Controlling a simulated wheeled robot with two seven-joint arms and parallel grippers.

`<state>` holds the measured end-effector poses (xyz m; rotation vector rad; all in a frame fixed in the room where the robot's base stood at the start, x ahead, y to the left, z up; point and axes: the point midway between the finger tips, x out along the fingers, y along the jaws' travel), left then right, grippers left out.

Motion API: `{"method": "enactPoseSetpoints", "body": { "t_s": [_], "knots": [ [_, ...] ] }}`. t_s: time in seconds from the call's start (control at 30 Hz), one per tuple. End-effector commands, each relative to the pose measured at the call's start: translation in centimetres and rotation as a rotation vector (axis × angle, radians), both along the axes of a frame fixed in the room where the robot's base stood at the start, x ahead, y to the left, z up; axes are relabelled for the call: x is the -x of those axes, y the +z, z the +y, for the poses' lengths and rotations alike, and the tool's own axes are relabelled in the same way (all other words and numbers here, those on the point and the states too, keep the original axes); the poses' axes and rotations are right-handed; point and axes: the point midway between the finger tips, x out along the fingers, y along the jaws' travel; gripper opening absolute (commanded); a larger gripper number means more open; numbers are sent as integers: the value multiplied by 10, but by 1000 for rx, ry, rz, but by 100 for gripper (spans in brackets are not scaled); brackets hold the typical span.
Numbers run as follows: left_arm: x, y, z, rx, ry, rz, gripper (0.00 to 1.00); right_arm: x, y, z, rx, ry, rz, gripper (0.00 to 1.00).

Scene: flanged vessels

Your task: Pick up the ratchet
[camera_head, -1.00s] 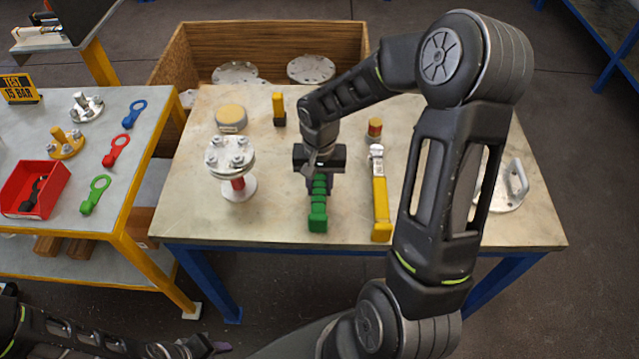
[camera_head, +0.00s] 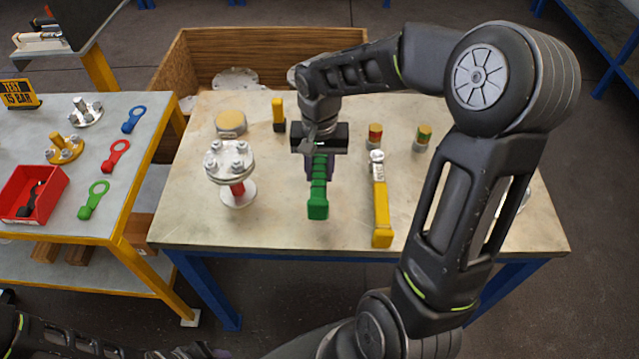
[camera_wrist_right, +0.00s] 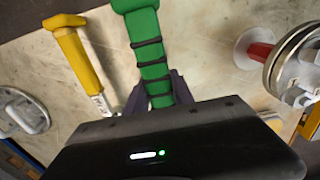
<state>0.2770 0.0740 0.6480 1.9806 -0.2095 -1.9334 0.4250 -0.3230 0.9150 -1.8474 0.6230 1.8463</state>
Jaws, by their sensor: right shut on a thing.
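The green-handled ratchet (camera_head: 318,200) is in my right gripper (camera_head: 319,165), above the middle of the workbench (camera_head: 270,225). In the right wrist view the ribbed green handle (camera_wrist_right: 147,45) runs between the dark fingers (camera_wrist_right: 160,95), which are shut on it. Its head end is hidden by the gripper body. It appears raised a little, but the gap to the bench is hard to judge. My left gripper (camera_head: 203,352) shows only partly at the bottom edge, and its jaws are unclear.
A yellow-handled tool (camera_head: 382,212) lies just right of the ratchet. A bolted flanged vessel (camera_head: 231,165) stands to the left. Behind are a tan round tin (camera_head: 231,122), a yellow-and-black piece (camera_head: 279,113) and two small cylinders (camera_head: 375,133). The bench front is clear.

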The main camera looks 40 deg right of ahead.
Motion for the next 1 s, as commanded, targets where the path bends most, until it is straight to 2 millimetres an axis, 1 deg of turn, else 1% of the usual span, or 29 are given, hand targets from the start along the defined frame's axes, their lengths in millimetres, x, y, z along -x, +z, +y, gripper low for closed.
{"method": "enactPoseSetpoints", "body": {
  "t_s": [0.03, 0.1, 0.2, 0.83, 1.0],
  "knots": [
    [0, -1, 0, 1, 0, 0, 36, -1, 8, 0, 2, 1, -5, 0],
    [0, -2, 0, 1, -1, -1, 36, -1, 16, 0, 2, 1, -4, 0],
    [0, -2, 0, 1, -1, -1, 36, -1, 22, 0, 0, 1, -2, 0],
    [0, -2, 0, 1, -1, -1, 36, 0, 23, 0, 1, 2, -1, 0],
    [0, 5, 0, 1, -1, -1, 36, -2, 30, 6, -1, 16, -1, 0]
  ]
}}
